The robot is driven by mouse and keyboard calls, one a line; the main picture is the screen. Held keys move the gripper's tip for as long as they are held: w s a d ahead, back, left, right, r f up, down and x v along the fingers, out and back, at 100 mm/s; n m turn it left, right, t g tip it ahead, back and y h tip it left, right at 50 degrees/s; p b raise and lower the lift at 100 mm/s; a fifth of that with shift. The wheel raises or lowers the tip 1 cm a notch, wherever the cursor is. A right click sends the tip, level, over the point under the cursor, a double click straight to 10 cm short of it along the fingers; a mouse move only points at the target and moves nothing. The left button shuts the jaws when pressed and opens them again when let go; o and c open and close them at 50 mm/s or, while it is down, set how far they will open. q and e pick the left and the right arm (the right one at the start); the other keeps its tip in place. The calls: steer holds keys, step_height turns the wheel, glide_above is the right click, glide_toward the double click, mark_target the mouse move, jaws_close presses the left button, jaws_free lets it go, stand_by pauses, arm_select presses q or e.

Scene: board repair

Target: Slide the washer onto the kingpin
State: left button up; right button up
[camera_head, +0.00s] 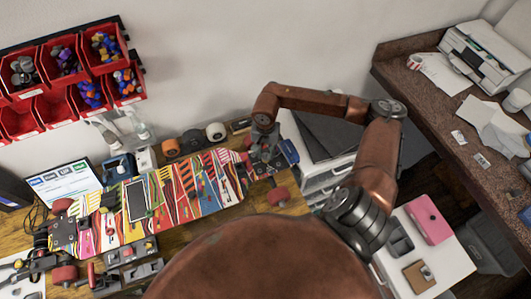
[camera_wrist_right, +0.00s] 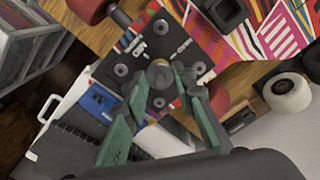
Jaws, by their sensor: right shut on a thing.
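A patterned skateboard deck (camera_head: 185,195) lies on the wooden bench. At its right end is a truck with red wheels (camera_head: 278,196). In the right wrist view its dark baseplate (camera_wrist_right: 122,82) has several bolts, and a round amber-brown part (camera_wrist_right: 160,70) is at its middle; the kingpin is hard to make out there. My right gripper (camera_head: 265,155) is over this truck. In the right wrist view its green-padded fingers (camera_wrist_right: 168,88) are closed around a small grey piece, apparently the washer, close to the amber part. I cannot tell whether it is around the kingpin. My left gripper is not in view.
Red bins (camera_head: 58,58) of small parts hang on the wall. Loose wheels (camera_head: 215,132) stand behind the deck. A phone-like dark slab (camera_head: 136,200) lies on the deck. A white drawer unit (camera_head: 325,172) stands right of the bench.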

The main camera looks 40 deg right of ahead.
steer(key=shift+b, duration=0.65)
stand_by(0.9)
steer(key=shift+f+b, duration=0.2)
steer(key=shift+b, duration=0.1)
stand_by(0.5)
steer(key=o, duration=1)
steer(key=shift+c, duration=0.8)
steer(key=shift+r, duration=0.1)
